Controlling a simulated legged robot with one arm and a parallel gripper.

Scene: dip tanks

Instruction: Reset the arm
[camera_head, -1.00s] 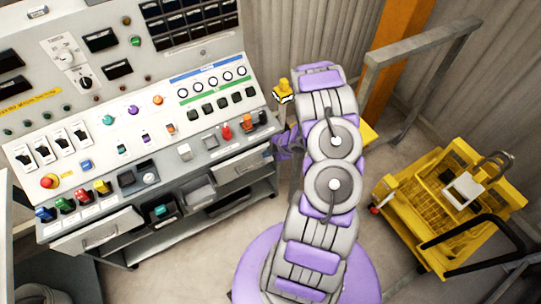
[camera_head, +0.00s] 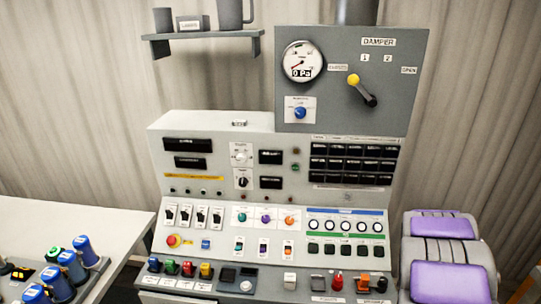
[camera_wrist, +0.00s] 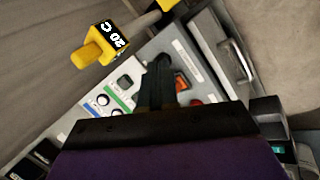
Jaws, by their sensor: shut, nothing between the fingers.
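My gripper (camera_wrist: 158,82) shows in the wrist view as dark fingers closed together, with nothing between them. It is over the sloping control console (camera_wrist: 150,55), near an orange switch (camera_wrist: 182,82); I cannot tell the gap to the panel. In the head view only the purple and grey links of my arm show, at the lower right beside the console (camera_head: 220,195). The gripper is outside that view.
A yellow device (camera_wrist: 92,52) reading "20 C" stands close to the fingers. The damper box (camera_head: 400,105) with its lever is above the console. A shelf (camera_head: 200,44) hangs at upper left. A white table (camera_head: 95,222) with blue-topped items is at left.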

